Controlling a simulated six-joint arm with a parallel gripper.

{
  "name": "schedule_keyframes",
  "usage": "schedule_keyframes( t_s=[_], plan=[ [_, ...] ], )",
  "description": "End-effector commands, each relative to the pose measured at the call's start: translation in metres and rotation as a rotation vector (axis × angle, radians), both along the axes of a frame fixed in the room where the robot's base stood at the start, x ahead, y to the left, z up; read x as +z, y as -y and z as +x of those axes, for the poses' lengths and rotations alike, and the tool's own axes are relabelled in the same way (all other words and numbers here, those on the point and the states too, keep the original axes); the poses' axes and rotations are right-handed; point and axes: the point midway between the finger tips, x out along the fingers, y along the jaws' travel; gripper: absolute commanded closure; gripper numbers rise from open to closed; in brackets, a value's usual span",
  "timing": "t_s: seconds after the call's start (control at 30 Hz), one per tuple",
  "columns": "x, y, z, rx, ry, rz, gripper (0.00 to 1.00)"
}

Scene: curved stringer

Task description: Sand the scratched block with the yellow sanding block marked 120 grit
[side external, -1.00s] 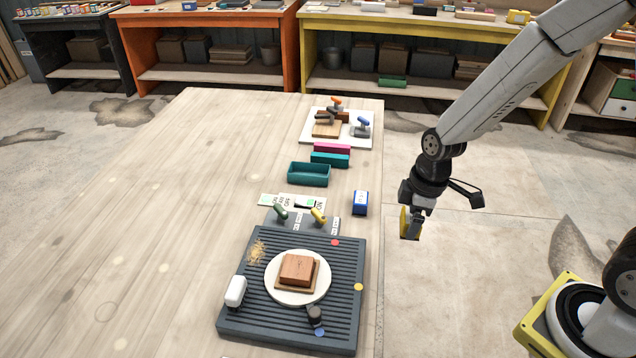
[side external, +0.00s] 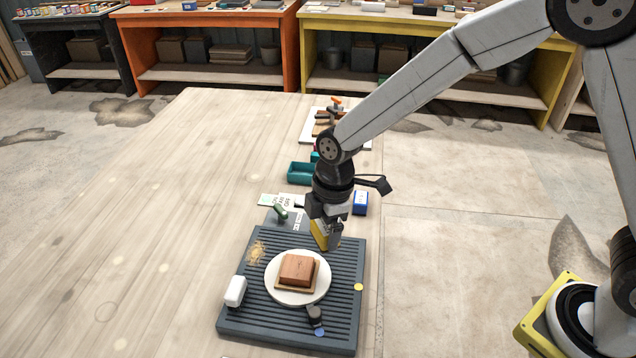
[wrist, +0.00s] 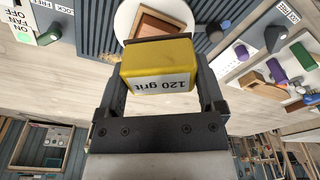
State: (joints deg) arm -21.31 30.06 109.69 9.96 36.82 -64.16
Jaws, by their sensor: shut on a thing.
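My gripper (side external: 326,240) is shut on the yellow sanding block (side external: 319,235), whose "120 grit" label shows upside down in the wrist view (wrist: 158,68). The gripper holds it in the air over the back right part of the dark slatted bench (side external: 345,330). The scratched block (side external: 298,268) is reddish-brown wood and sits on a round white disc (side external: 278,292) on that bench. The held block is behind and to the right of the wooden block, apart from it. In the wrist view the sanding block partly hides the wooden block (wrist: 150,24).
A white rounded object (side external: 236,291) stands at the bench's left edge and a dark knob (side external: 315,315) at its front. A blue block (side external: 360,203) and a teal tray (side external: 300,172) are farther back. The table's left side is clear.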

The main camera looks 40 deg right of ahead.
Motion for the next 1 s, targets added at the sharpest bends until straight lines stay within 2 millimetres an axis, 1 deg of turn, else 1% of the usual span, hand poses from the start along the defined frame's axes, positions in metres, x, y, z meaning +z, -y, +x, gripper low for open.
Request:
schedule_keyframes(
  t_s=[0.03, 0.1, 0.2, 0.3, 0.43, 0.67, 0.77, 1.0],
  plan=[
    [0.001, -0.016, 0.001, 0.046, 0.001, 0.0, 0.6],
    [0.003, -0.034, 0.002, 0.101, 0.001, -0.001, 0.6],
    [0.004, -0.053, 0.002, 0.158, 0.001, -0.002, 0.6],
    [0.006, -0.065, 0.002, 0.195, 0.002, -0.003, 0.6],
    [0.007, -0.072, 0.001, 0.216, 0.001, -0.003, 0.6],
    [0.004, -0.072, 0.001, 0.216, 0.001, -0.004, 0.6],
    [-0.001, -0.072, 0.001, 0.215, 0.001, -0.003, 0.6],
    [-0.022, -0.072, 0.001, 0.215, -0.001, -0.003, 0.6]
  ],
)
